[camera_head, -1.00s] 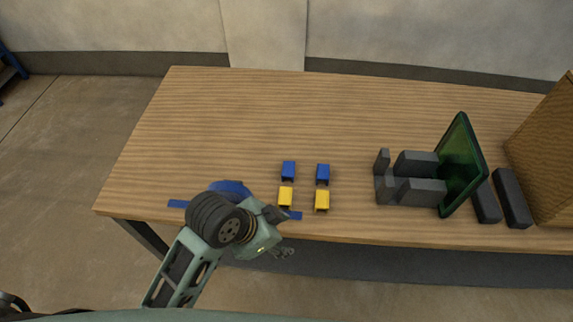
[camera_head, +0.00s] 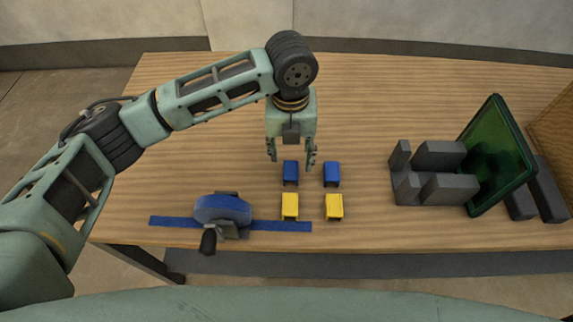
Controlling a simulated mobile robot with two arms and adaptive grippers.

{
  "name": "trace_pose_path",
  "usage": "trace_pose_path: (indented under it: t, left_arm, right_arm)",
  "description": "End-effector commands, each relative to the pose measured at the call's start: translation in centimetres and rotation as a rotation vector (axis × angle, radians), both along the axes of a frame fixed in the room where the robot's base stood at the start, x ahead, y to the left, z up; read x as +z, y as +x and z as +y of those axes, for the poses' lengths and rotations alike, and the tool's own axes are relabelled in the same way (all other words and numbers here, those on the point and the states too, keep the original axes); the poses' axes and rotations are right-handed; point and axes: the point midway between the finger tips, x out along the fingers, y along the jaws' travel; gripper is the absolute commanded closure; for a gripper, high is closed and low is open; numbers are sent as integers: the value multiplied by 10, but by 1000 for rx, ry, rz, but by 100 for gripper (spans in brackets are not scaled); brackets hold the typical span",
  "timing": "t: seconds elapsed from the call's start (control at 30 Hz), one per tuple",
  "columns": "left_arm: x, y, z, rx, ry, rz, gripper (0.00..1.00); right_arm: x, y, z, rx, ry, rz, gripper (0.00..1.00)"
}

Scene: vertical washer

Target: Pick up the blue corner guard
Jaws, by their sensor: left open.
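Two small blue corner guards lie on the wooden table: the left blue corner guard (camera_head: 290,174) and the right blue corner guard (camera_head: 332,174). A left yellow corner guard (camera_head: 290,206) and a right yellow corner guard (camera_head: 334,206) lie in front of them. My left gripper (camera_head: 292,163) points down with its fingers apart, just behind and above the left blue guard. Whether its fingertips touch the guard cannot be told. My right gripper is not in view.
A blue tape dispenser-like tool (camera_head: 222,209) sits on a blue strip (camera_head: 270,226) at the table's front left. Grey blocks (camera_head: 440,187), a green framed panel (camera_head: 497,158) and a cardboard box (camera_head: 556,120) stand at the right. The table (camera_head: 400,100) is clear at the back.

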Motion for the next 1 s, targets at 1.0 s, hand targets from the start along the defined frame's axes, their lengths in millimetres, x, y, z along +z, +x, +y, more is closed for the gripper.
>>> trace_pose_path:
  t: [1.0]
  left_arm:
    - [-75,-1,-1,-27,16,-2,55]
  right_arm:
    - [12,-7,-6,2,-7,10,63]
